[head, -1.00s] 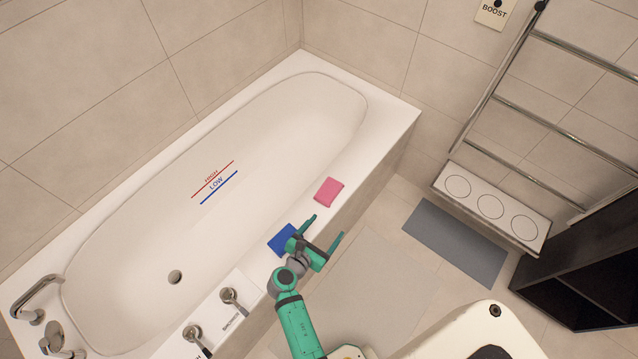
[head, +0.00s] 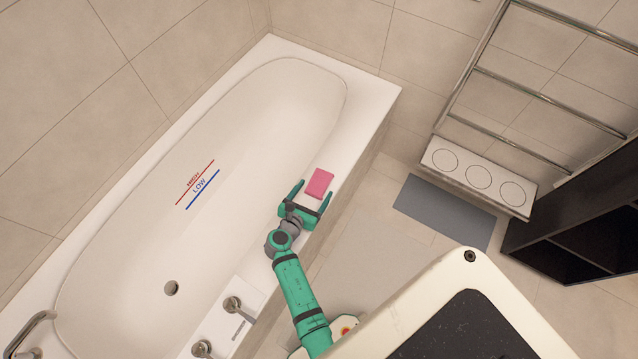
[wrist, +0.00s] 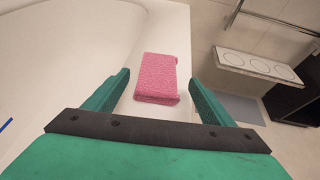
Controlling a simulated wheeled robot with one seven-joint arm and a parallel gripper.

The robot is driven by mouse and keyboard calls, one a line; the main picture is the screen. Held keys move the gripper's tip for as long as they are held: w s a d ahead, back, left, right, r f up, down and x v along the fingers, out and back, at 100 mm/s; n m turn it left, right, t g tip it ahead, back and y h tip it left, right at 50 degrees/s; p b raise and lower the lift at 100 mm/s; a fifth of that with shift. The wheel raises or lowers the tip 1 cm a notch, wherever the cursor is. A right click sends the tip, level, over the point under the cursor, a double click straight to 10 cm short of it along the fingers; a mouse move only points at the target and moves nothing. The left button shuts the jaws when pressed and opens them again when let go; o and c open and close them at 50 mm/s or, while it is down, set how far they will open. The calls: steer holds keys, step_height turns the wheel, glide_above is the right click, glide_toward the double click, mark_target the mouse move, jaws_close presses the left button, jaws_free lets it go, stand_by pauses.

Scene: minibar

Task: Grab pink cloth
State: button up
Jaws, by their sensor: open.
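The pink cloth (head: 319,184) is a folded pad lying on the white rim of the bathtub. It also shows in the wrist view (wrist: 158,77), ahead of and roughly between the two fingers. My green gripper (head: 311,190) is open and empty, with its fingers pointing at the cloth and spread wider than it. In the wrist view the gripper (wrist: 160,85) has one finger to each side of the near part of the cloth, with gaps on both sides. The blue cloth seen earlier on the rim does not show now.
The bathtub (head: 250,95) lies to the left, with its mixer lever (head: 233,304) on the near rim. To the right are a grey mat (head: 445,212), a white box with three circles (head: 479,178), a towel rail (head: 545,95) and a black shelf (head: 575,220).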

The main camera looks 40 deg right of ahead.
mark_target(318, 184)
steer(key=shift+x, duration=2.7)
steer(key=shift+w+r, duration=0.15)
steer(key=shift+r, duration=0.05)
steer(key=c, duration=1.2)
